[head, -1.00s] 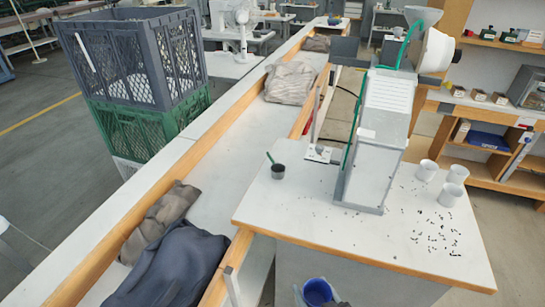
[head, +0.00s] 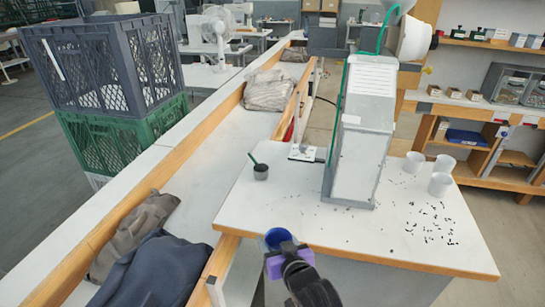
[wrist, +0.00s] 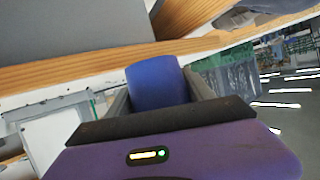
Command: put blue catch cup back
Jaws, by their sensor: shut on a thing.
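The blue catch cup (head: 277,238) is held in my gripper (head: 284,252) at the near edge of the press table. In the wrist view the blue cup (wrist: 158,82) sits between the two grey fingers of my gripper (wrist: 160,90). Its open top faces up in the head view, slightly tilted, and its lower part is hidden by the gripper. The grey eyelet press (head: 360,150) stands upright on the white table (head: 290,215), farther back and to the right of the cup.
A small dark cup with a green stick (head: 260,171) stands left of the press. Several white cups (head: 440,184) and scattered dark eyelets (head: 430,222) lie to its right. Dark cloth (head: 150,270) lies in the chute at left. The table's front left is clear.

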